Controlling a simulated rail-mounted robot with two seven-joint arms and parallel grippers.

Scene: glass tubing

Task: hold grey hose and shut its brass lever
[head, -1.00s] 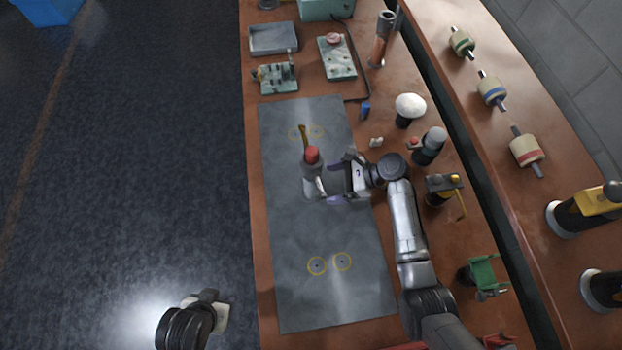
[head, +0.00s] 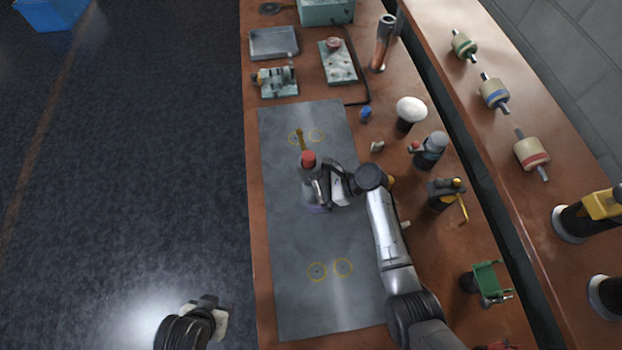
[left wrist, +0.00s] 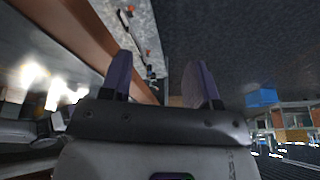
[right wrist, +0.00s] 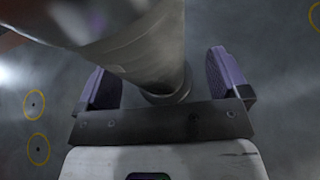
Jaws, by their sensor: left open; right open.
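The grey hose (head: 311,178) stands on the grey mat, with a red cap (head: 309,159) on top. Its brass lever (head: 300,139) extends from near the cap toward the far end of the mat. My right gripper (head: 320,190) is at the hose's body. In the right wrist view its open fingers (right wrist: 166,82) have the pale grey hose (right wrist: 140,50) between them, with a gap visible at the right finger. The brass lever is out of that view. My left gripper (head: 217,312) is open and empty over the floor, left of the bench; its spread fingers show in the left wrist view (left wrist: 162,85).
The mat (head: 350,300) has yellow ring marks and free room at its near end. To its right stand a white-domed item (head: 410,108), a grey-topped cylinder (head: 432,148), a black-and-yellow device (head: 442,193) and a green one (head: 488,278). Trays and fixtures occupy the far end.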

